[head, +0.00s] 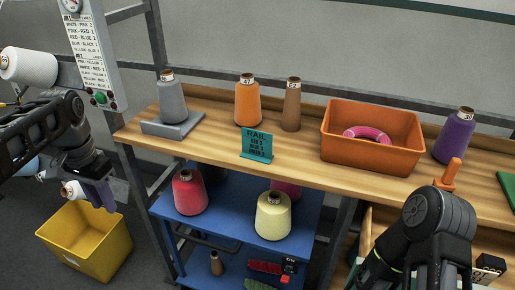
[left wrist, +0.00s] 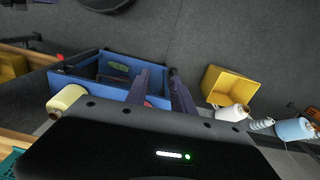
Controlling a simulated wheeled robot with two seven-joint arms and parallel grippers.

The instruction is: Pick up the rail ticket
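The rail ticket (head: 257,146) is a teal card with dark lettering headed RAIL. It stands upright at the front edge of the wooden table, in front of the orange and brown cones. My left gripper (head: 103,194) hangs at the left, off the table, above the yellow bin and well apart from the ticket. In the left wrist view its two fingers (left wrist: 163,84) stand apart with nothing held between them. A teal patch shows at that view's lower left corner; I cannot tell if it is the ticket. My right arm is at the lower right; its gripper is not visible.
The wooden table (head: 205,146) holds a grey cone (head: 171,101), orange cone (head: 247,104), brown cone (head: 291,106), orange bin (head: 366,152) with a pink ring, and purple cone (head: 455,137). Below is a blue cart (head: 231,196) with cones. A yellow bin (head: 112,256) stands on the floor.

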